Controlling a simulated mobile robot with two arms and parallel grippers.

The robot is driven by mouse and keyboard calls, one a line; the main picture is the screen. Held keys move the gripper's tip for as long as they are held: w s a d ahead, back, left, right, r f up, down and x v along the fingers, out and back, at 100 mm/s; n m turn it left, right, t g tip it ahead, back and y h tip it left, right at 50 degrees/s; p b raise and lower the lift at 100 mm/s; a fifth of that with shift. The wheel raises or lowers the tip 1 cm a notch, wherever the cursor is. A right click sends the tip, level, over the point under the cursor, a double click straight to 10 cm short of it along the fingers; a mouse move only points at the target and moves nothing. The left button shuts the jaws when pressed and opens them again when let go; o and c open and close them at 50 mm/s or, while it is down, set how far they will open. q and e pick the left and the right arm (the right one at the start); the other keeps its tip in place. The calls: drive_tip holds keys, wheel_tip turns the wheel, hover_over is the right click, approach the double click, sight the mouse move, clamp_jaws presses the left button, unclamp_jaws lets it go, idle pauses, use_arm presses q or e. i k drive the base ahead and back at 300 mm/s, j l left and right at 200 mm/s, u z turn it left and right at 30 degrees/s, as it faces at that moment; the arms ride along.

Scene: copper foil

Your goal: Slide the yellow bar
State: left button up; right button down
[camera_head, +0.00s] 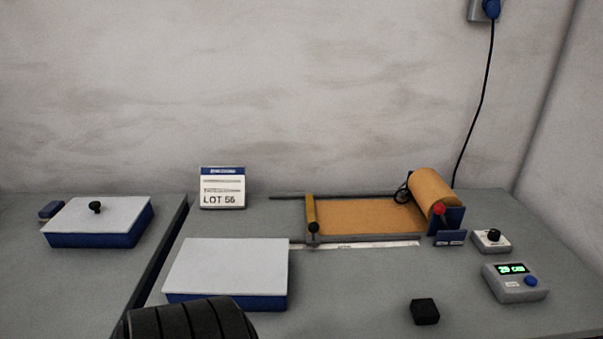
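The yellow bar (311,213) stands at the left end of a frame holding a flat copper foil sheet (370,217). A dark knob (314,228) sits at the bar's near end. The copper foil roll (434,193) is at the frame's right end, in a blue holder with a red knob. A black ribbed part of my own body shows at the bottom left of the picture. Neither gripper can be made out in this view, and nothing is seen touching the bar.
A white-topped blue box (228,267) lies in front of the frame at left. Another lidded box (97,217) with a black knob is on the left table. A black block (425,311), a digital readout device (515,282) and a knob box (491,240) stand at right. A LOT sign (222,188) stands behind.

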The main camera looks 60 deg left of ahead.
sight(312, 239)
drive_tip(key=u, duration=1.85)
drive_tip(key=i+l+u, duration=0.1)
drive_tip(key=u, duration=0.6)
drive_tip(key=i+l, duration=0.05)
drive_tip(key=i, duration=0.05)
